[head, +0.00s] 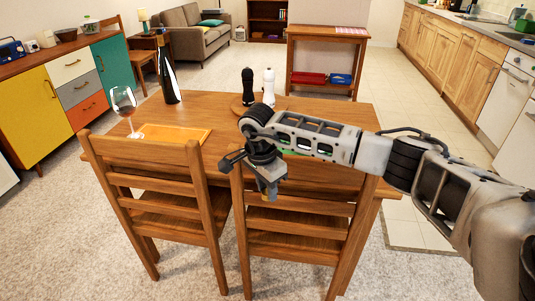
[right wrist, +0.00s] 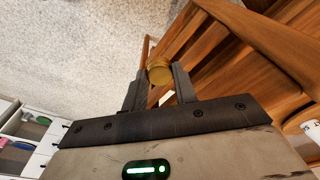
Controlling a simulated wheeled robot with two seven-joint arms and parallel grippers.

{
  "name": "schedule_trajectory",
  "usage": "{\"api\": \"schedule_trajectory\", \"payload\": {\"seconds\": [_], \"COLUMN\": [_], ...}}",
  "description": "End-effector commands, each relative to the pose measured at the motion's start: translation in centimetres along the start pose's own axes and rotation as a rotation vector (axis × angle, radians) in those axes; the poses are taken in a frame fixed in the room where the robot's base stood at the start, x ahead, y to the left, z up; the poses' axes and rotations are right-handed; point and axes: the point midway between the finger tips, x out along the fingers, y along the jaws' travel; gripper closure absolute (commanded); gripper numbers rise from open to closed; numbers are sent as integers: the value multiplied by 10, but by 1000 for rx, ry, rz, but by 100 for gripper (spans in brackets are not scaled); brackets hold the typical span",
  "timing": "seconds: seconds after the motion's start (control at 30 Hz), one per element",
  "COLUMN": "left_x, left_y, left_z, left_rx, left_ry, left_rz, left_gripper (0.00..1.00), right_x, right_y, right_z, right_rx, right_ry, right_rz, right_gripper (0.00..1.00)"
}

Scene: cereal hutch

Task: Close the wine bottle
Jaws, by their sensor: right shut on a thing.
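The dark wine bottle (head: 170,85) with a white label stands upright at the far left of the table in the head view. Its mouth is too small to make out clearly. My right gripper (head: 269,194) hangs fingers down above the near side of the table, by the back of the right chair, well apart from the bottle. In the right wrist view the gripper (right wrist: 157,80) is shut on a round, golden-brown cork (right wrist: 159,71). My left gripper is not in view.
A glass of red wine (head: 124,103) stands near the bottle, beside an orange placemat (head: 175,133). A black mill (head: 248,85) and a white mill (head: 268,86) stand on a round board. Two wooden chairs (head: 160,170) line the table's near edge.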

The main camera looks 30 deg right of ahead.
Motion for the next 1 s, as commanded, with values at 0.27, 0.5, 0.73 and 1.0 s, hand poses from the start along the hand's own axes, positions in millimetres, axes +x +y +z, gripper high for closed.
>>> {"api": "schedule_trajectory", "payload": {"seconds": [0.27, 0.5, 0.73, 1.0], "left_x": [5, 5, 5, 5], "left_y": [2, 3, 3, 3], "left_z": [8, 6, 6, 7], "left_rx": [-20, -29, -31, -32], "left_ry": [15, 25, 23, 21], "left_rz": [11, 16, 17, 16], "left_gripper": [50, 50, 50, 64], "right_x": [72, 78, 77, 77], "right_y": [97, 146, 151, 150], "right_z": [80, 118, 121, 121], "right_rx": [-941, -1372, -1420, -1418], "right_ry": [-6, -2, 0, -1], "right_rz": [-108, -167, -174, -173], "right_gripper": [93, 93, 93, 93]}}
